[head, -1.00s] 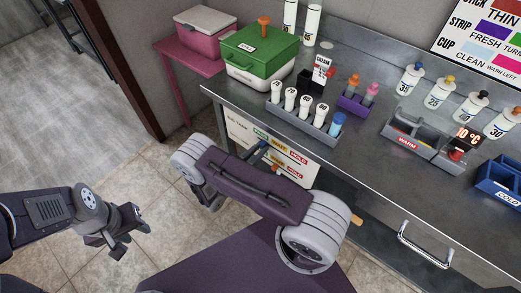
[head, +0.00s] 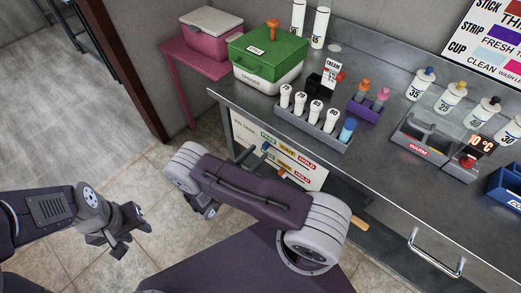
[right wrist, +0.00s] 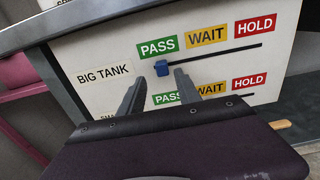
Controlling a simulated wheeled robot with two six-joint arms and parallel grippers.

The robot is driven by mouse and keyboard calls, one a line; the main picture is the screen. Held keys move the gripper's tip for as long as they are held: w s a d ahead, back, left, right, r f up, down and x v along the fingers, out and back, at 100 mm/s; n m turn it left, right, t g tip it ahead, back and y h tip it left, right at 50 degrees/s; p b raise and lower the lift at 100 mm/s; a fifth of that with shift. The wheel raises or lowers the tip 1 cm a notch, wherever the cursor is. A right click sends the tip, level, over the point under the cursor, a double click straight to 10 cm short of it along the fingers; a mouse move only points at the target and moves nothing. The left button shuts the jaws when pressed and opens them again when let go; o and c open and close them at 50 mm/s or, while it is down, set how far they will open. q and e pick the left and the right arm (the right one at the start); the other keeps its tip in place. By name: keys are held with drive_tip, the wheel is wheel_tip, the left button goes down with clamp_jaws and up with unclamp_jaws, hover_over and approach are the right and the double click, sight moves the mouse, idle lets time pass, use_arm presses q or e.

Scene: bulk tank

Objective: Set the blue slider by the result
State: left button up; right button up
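The blue slider (right wrist: 162,68) sits on the upper track of the white panel (right wrist: 85,52), beside the BIG TANK label, below the PASS sign (right wrist: 158,47) at the left end. WAIT (right wrist: 207,36) and HOLD (right wrist: 255,26) follow to the right. My right gripper (right wrist: 160,76) is open, with one finger on each side of the slider in the picture; I cannot tell whether they touch it. In the head view the blue slider (head: 266,146) shows beyond my right arm. My left gripper (head: 128,232) looks open and empty above the floor at left.
A second row has its own PASS, WAIT and HOLD signs and an orange slider (head: 283,171). The steel counter (head: 370,160) above holds a green box (head: 270,50), a grey rack of white-capped tubes (head: 310,128) and bottles. A pink stand (head: 185,55) is at left.

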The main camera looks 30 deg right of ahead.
drive_tip(key=v, duration=0.6)
drive_tip(key=shift+a, duration=0.1)
drive_tip(key=s+d+r+m+g+y+p, duration=0.4)
drive_tip(key=s+r+m+g+y+p, duration=0.3)
drive_tip(key=s+r+m+g, duration=0.4)
drive_tip(key=w+a+r+m+t+y+p, duration=0.1)
drive_tip(key=a+r+m+t+y+p, duration=0.2)
drive_tip(key=r+m+y, duration=0.6)
drive_tip(key=m+t, duration=0.2)
drive_tip(key=m, duration=0.1)
drive_tip(key=shift+a+y+p, duration=0.2)
drive_tip(key=shift+y+p, duration=0.2)
